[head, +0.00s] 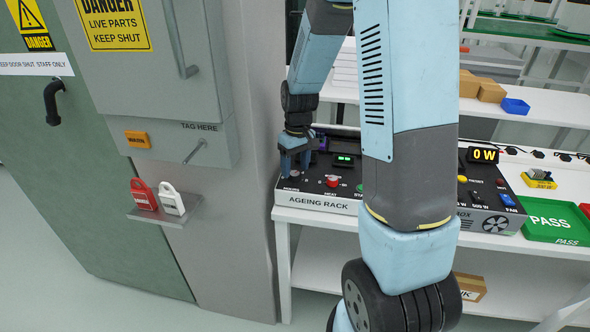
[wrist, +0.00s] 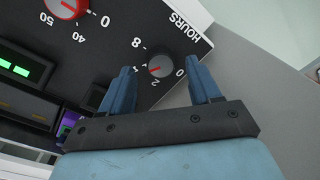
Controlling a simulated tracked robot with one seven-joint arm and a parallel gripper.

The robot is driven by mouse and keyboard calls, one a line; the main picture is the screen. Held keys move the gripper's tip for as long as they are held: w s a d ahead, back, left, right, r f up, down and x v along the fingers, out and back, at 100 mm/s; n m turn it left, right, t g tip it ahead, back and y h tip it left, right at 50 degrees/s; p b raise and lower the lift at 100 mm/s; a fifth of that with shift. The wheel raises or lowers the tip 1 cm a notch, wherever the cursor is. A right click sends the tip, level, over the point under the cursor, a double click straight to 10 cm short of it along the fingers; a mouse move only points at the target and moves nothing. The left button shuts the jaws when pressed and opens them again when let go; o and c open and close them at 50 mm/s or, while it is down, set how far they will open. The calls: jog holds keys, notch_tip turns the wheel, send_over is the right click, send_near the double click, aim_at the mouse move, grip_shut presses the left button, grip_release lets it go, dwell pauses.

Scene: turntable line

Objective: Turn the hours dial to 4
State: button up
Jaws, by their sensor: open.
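The hours dial (wrist: 161,66) is a small dark knob with a red mark, on the black panel of the ageing rack (head: 320,203). Numbers 0, 2, 4 and 8 stand around it in the wrist view, with the word HOURS above. The red mark is on the knob's lower left side; its exact reading is too small to tell. My gripper (head: 295,160) is over the rack's left end, pointing down. In the wrist view its open fingers (wrist: 158,70) lie on either side of the dial, with gaps. Whether they are down at the knob's height is unclear.
A red heat dial (head: 332,181) sits just right of the hours dial. A green display (head: 344,160) is behind it.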

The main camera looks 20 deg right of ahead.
aim_at(297, 172)
notch_tip(297, 172, up, 12)
jog(key=shift+w+d, duration=0.15)
jog(key=shift+d, duration=0.2)
dwell(0.4)
jog(key=s+r+m+t, duration=0.2)
jog(key=s+r, duration=0.4)
jog(key=s, duration=0.5)
jog(key=s+r+m+t, duration=0.1)
jog(key=s+r+t, duration=0.2)
jog(key=s+r, duration=0.4)
jog(key=s, duration=0.5)
jog(key=shift+s+a+r+m+t+h, duration=0.2)
jog(key=shift+m+t+h, duration=0.1)
jog(key=shift+m+t, duration=0.1)
dwell(0.6)
